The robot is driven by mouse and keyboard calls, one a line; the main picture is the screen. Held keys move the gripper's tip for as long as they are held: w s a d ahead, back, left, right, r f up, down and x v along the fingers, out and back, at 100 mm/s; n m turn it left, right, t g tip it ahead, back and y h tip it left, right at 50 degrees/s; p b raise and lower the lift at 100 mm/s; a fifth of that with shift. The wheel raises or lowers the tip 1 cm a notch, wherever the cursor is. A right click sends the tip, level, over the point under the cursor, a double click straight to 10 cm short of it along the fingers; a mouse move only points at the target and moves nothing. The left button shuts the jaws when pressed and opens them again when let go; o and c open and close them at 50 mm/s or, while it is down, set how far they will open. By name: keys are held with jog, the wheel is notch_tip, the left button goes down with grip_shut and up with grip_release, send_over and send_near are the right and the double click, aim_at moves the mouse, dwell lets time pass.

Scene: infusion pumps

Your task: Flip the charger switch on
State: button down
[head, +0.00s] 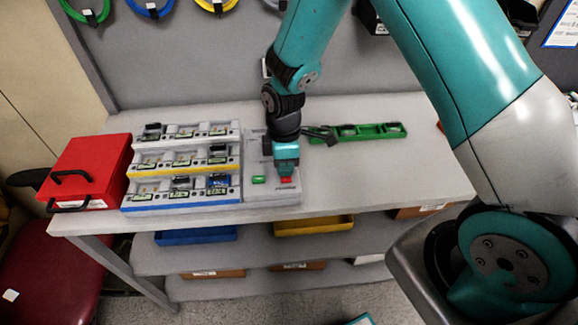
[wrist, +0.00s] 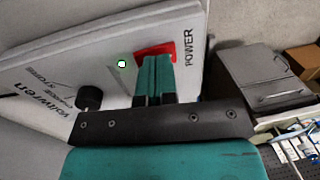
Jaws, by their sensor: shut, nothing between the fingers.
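The charger (head: 182,165) stands on the table with several stepped rows of slots holding small modules. Its grey control panel (head: 254,196) is at its right side. The red power switch (head: 287,181) is at the panel's front right, and it also shows beside the word POWER in the wrist view (wrist: 148,50). My gripper (head: 286,174) is shut and empty, pointing down at the switch. In the wrist view its teal fingertips (wrist: 155,62) overlap the switch and hide part of it; whether they touch it I cannot tell. A small bright green light (wrist: 122,64) shows beside the switch.
A black knob (wrist: 88,97) sticks up from the panel. A red case (head: 92,165) stands left of the charger. A green tray (head: 368,132) lies behind and right of my gripper. The table's right front is clear.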

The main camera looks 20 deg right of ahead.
aim_at(286, 180)
jog(key=shift+r, duration=0.2)
jog(key=r+p, duration=0.2)
jog(key=r, duration=0.1)
jog(key=r+p, duration=0.1)
jog(key=shift+s+r+p, duration=0.15)
jog(key=shift+s+p, duration=0.1)
jog(key=shift+p, duration=0.15)
notch_tip(286, 180, up, 9)
jog(key=s+b, duration=0.1)
jog(key=b, duration=0.2)
jog(key=shift+a, duration=0.25)
jog(key=shift+s+r, duration=0.1)
jog(key=shift+r, duration=0.1)
jog(key=s+a+r+m+y+b, duration=0.1)
jog(key=s+r+m, duration=0.1)
jog(key=s, duration=0.4)
jog(key=s+a+r+m+t+y+b, duration=0.1)
jog(key=s+r+m, duration=0.2)
jog(key=s, duration=0.3)
jog(key=s+a+r+m+y+b, duration=0.1)
jog(key=s+r+m, duration=0.1)
jog(key=s+r, duration=0.2)
jog(key=shift+s+a+y+b, duration=0.2)
jog(key=shift+s+y+b, duration=0.15)
jog(key=shift+s, duration=0.75)
